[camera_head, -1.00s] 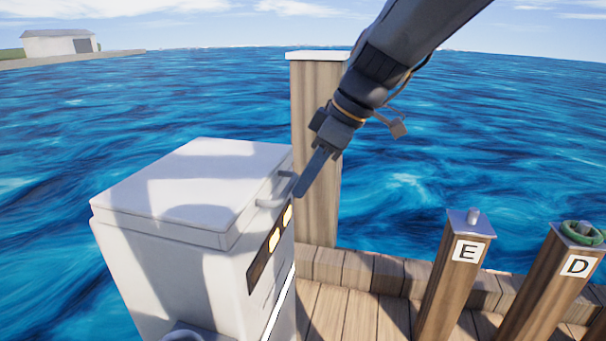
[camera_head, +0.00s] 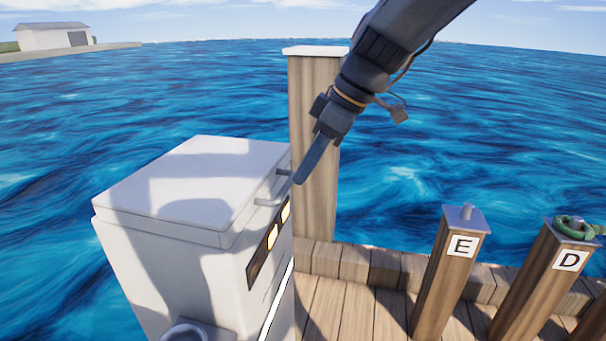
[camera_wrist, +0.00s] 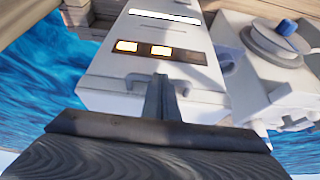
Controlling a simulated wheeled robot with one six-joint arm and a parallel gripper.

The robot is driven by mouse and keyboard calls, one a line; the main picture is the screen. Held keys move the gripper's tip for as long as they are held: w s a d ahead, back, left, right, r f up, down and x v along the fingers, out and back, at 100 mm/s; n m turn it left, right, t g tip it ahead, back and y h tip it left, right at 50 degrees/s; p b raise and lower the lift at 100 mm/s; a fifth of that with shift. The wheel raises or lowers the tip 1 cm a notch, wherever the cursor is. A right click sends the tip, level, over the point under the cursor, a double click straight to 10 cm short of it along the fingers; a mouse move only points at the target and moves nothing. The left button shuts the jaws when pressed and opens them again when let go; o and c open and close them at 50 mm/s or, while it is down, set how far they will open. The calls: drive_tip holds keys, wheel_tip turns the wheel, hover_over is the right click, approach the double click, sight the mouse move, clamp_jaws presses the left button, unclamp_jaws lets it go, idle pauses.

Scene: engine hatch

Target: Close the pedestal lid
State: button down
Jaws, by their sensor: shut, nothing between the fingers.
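The white pedestal (camera_head: 190,265) stands at the lower left in the head view. Its lid (camera_head: 205,180) lies flat on top, with only a thin seam between lid and body. A grey bar handle (camera_head: 272,200) sticks out from the lid's right side. My gripper (camera_head: 299,180) is shut and empty, its fingertips pointing down just beside the handle at the lid's right edge. I cannot tell whether they touch it. In the wrist view, my gripper (camera_wrist: 161,78) reaches over the pedestal's pale face (camera_wrist: 110,75) near the lit orange panel.
A tall wooden post (camera_head: 315,150) stands behind my gripper. Posts marked E (camera_head: 450,270) and D (camera_head: 550,285) stand at the right, D with a green rope ring. Dock planks (camera_head: 350,310) lie below, and water surrounds the dock. A round grey fitting (camera_head: 187,331) juts from the pedestal's front.

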drive_tip(key=s+d+r, duration=0.1)
drive_tip(key=s+d, duration=0.2)
drive_tip(key=d, duration=0.7)
drive_tip(key=s+f+m+g+h, duration=0.1)
drive_tip(key=s+f+m+h, duration=0.4)
drive_tip(key=s+f+m, duration=0.85)
drive_tip(key=s+d+r+m+p, duration=0.1)
drive_tip(key=d+r+p, duration=0.7)
drive_tip(key=p, duration=0.7)
wheel_tip(320, 180, up, 2)
drive_tip(key=shift+s, duration=0.3)
drive_tip(key=shift+a, duration=0.1)
